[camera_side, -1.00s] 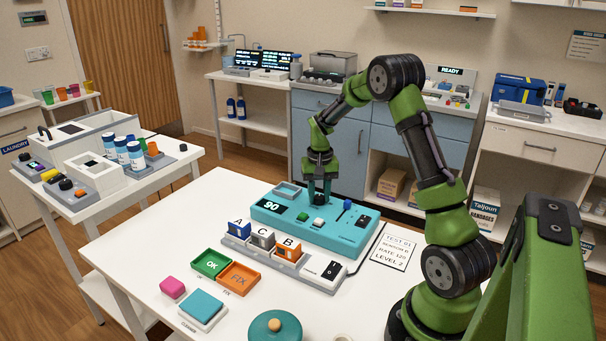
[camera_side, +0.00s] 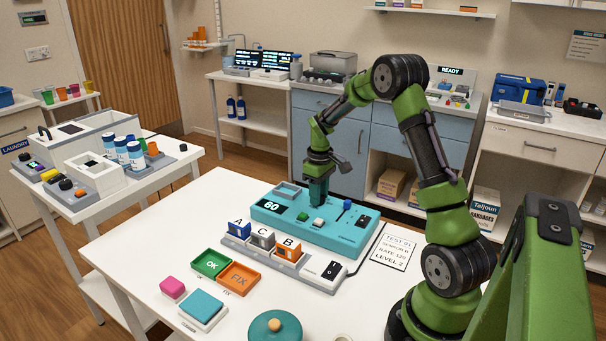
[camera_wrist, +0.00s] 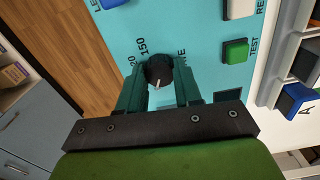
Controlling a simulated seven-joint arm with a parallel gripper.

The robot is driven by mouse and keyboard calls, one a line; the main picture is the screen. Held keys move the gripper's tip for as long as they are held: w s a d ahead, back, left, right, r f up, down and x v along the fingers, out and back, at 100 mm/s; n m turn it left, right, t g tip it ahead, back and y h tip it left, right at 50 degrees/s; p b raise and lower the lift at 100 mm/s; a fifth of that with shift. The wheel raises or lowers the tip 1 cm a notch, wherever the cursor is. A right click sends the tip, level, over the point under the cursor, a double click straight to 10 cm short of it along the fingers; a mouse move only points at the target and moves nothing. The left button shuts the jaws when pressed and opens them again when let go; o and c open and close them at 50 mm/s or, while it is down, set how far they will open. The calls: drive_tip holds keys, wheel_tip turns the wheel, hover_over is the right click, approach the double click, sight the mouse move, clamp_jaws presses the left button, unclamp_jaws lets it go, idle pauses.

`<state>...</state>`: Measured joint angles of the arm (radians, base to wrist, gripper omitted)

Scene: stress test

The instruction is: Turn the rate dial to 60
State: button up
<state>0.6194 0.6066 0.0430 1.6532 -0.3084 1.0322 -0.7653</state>
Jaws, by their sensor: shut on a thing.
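The teal test device (camera_side: 340,234) stands on the white table, and its display (camera_side: 271,207) reads 60. My gripper (camera_side: 318,199) points down at the back of the device. In the wrist view the black rate dial (camera_wrist: 159,70) with a pale pointer mark sits between the two fingers of my gripper (camera_wrist: 159,82), which are shut on it. The number 150 shows printed beside the dial; other scale numbers are partly hidden by the fingers. In the side view the gripper hides the dial. A green TEST button (camera_wrist: 236,51) is near the dial.
A blue-tipped lever (camera_side: 347,205) stands right of my gripper on the device. A rack of lettered blocks (camera_side: 263,239) is in front. Green and orange trays (camera_side: 211,263), a pink block (camera_side: 173,287) and a card (camera_side: 394,251) lie on the table.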

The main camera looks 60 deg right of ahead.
drive_tip(key=shift+r+n, duration=0.1)
drive_tip(key=shift+n, duration=0.4)
drive_tip(key=o, duration=1)
drive_tip(key=shift+o, duration=0.2)
wheel_tip(320, 180, up, 17)
